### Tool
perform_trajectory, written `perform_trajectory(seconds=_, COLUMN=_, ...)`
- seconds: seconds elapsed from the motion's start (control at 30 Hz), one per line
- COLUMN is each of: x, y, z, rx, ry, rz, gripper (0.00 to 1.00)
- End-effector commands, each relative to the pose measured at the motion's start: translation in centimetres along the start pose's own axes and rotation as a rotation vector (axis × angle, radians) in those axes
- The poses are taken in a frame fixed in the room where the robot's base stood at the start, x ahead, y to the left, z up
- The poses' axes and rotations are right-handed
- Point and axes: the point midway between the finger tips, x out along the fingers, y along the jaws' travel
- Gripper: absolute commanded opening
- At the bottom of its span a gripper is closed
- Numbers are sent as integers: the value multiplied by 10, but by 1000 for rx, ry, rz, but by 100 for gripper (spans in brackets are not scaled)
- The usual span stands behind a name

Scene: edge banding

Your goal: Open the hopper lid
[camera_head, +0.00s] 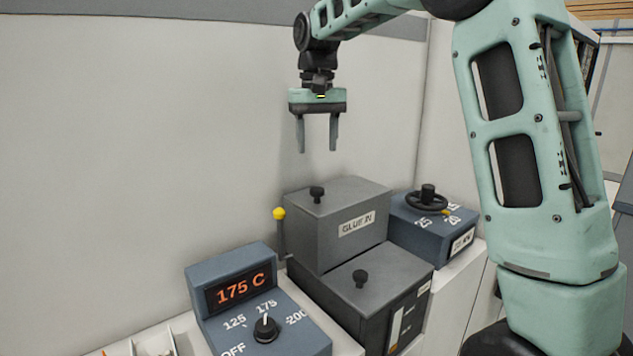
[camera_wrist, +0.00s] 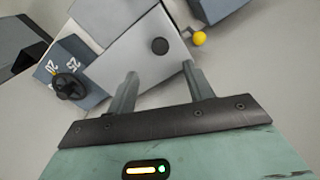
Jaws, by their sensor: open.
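A tall grey box (camera_head: 330,235) with a partly legible "GLUE" label stands by the wall. Its flat top (camera_head: 345,200) carries a small black knob (camera_head: 317,194). In front of it is a lower dark box (camera_head: 375,318) with a grey top and another black knob (camera_head: 360,278). I cannot tell for sure which top is the hopper lid; both look closed. My gripper (camera_head: 317,148) is open and empty, pointing down above the tall box's knob, clear of it. The wrist view shows a knob (camera_wrist: 160,46) on a grey top ahead of my parted fingers (camera_wrist: 161,77).
A yellow-tipped lever (camera_head: 279,214) stands left of the tall box. A blue panel (camera_head: 235,290) at front left reads 175 C and has a dial. A blue box with a black handwheel (camera_head: 427,200) stands at right. The wall (camera_head: 150,130) is close behind.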

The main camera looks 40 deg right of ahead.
Motion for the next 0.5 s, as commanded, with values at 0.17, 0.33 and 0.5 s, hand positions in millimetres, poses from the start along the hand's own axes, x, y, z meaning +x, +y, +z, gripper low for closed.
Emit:
perform_trajectory(seconds=0.17, x=38, y=0, z=1, rx=1, ry=-6, rz=1, gripper=52)
perform_trajectory(seconds=0.33, x=69, y=0, z=1, rx=0, ry=-4, rz=0, gripper=52)
perform_trajectory(seconds=0.5, x=90, y=0, z=1, rx=0, ry=-3, rz=0, gripper=52)
